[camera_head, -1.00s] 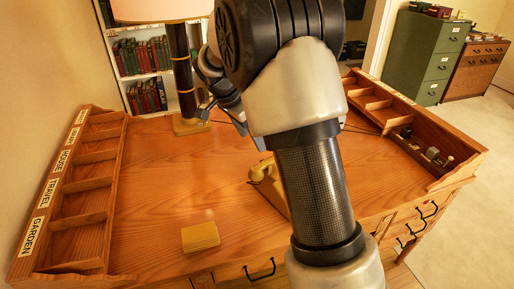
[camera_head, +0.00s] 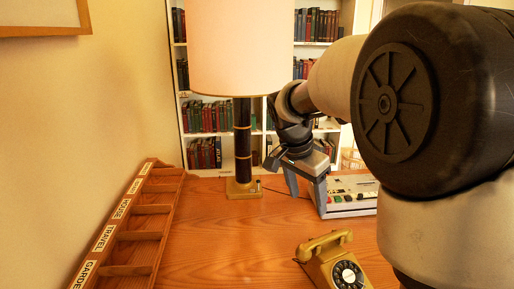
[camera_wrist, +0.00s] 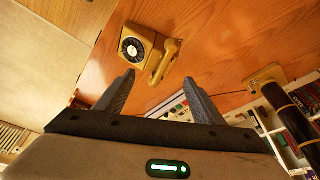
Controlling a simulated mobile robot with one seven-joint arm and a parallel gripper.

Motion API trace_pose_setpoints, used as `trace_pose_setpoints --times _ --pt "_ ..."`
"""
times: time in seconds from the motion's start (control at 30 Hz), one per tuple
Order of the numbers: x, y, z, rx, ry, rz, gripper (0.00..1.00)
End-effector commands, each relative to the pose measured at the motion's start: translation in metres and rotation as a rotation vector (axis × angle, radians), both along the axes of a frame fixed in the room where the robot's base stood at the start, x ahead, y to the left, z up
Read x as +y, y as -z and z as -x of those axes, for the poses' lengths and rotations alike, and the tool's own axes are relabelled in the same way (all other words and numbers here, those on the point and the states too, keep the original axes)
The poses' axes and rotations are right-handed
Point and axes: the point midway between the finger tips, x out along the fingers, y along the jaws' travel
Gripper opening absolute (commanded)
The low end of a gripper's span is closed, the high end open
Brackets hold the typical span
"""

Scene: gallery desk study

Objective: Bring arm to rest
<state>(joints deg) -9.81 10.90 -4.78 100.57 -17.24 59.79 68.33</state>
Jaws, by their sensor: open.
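My gripper (camera_head: 305,183) is open and empty in the head view, held above the back part of the desk, between the lamp and the grey device. In the wrist view my gripper (camera_wrist: 160,92) shows two spread fingers with nothing between them. My arm reaches in from the right and hides much of the desk's right side. The wooden desk (camera_head: 215,235) lies below; its top also shows in the wrist view (camera_wrist: 225,45).
A lamp (camera_head: 241,45) stands at the back, close left of my gripper. A grey device with buttons (camera_head: 348,197) sits beyond it. A yellow telephone (camera_head: 335,262) is in front. A labelled compartment rack (camera_head: 135,235) runs along the left. A bookshelf (camera_head: 205,85) stands behind.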

Motion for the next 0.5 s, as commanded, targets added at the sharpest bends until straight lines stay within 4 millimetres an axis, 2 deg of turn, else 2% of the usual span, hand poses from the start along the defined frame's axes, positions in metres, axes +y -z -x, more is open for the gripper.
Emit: trace_pose_setpoints --times 0.03,0.2,0.33,0.4,0.5 --pt "-0.001 -0.034 0.024 -0.012 -0.073 -0.017 0.62" --pt "0.002 -0.085 0.103 -0.04 -0.377 -0.038 0.62" --pt "0.008 -0.107 0.16 -0.079 -0.604 -0.015 0.62" --pt "0.011 -0.112 0.185 -0.101 -0.709 0.007 0.62" --pt "0.016 -0.114 0.212 -0.126 -0.831 0.042 0.62"
